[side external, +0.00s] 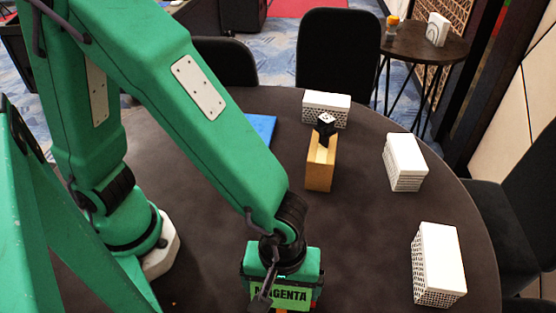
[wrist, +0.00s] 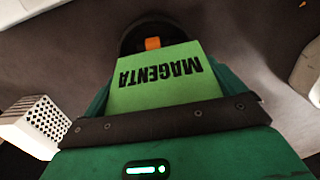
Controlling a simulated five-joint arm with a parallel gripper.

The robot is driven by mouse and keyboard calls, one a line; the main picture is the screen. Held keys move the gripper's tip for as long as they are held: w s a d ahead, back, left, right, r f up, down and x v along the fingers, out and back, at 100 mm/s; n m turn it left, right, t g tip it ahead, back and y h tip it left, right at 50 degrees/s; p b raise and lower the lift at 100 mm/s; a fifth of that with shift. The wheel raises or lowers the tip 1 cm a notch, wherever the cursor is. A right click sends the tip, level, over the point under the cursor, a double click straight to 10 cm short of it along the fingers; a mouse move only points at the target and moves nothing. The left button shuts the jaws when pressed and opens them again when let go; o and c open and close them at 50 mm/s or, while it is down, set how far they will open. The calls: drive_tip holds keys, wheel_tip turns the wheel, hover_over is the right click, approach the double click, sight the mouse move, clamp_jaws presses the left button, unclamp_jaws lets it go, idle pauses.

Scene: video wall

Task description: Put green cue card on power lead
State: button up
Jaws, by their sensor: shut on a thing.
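The green cue card, printed MAGENTA in black, shows in the wrist view (wrist: 160,88) and at the bottom of the side external view (side external: 292,297). My gripper (side external: 280,280) is shut on the card, above the near part of the table. In the wrist view, a dark rounded thing (wrist: 138,32) with an orange piece (wrist: 152,43) shows just past the card's far edge. It may be the power lead, but the card hides most of it and I cannot tell whether they touch.
White perforated boxes stand on the dark round table (side external: 365,235): one at the back (side external: 326,104), one right (side external: 405,158), one near right (side external: 440,262). A wooden block (side external: 320,170) with a black piece on top stands mid-table. A blue flat thing (side external: 262,127) lies behind my arm.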

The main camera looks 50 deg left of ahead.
drive_tip(key=shift+f, duration=0.15)
drive_tip(key=o, duration=0.6)
wheel_tip(320, 180, up, 12)
drive_tip(key=shift+r, duration=0.2)
idle(0.5)
idle(0.5)
drive_tip(key=w+a+r+m+t+h, duration=0.1)
drive_tip(key=w+a+r+m, duration=0.15)
drive_tip(key=a, duration=0.35)
drive_tip(key=w+a+r+m+t, duration=0.1)
drive_tip(key=w+a+r, duration=0.1)
drive_tip(key=w+a, duration=0.3)
drive_tip(key=shift+s+a+r+m+t+y, duration=0.15)
drive_tip(key=shift+s+a+r+m+t, duration=0.6)
drive_tip(key=shift+a, duration=2.05)
drive_tip(key=shift+s+a+r+m+t+y, duration=0.3)
drive_tip(key=shift+a+m, duration=0.8)
drive_tip(key=shift+a, duration=1.65)
drive_tip(key=shift+s+a+r+m+t+y, duration=0.1)
drive_tip(key=shift+s+a+r+m+t, duration=0.45)
drive_tip(key=shift+a, duration=2.25)
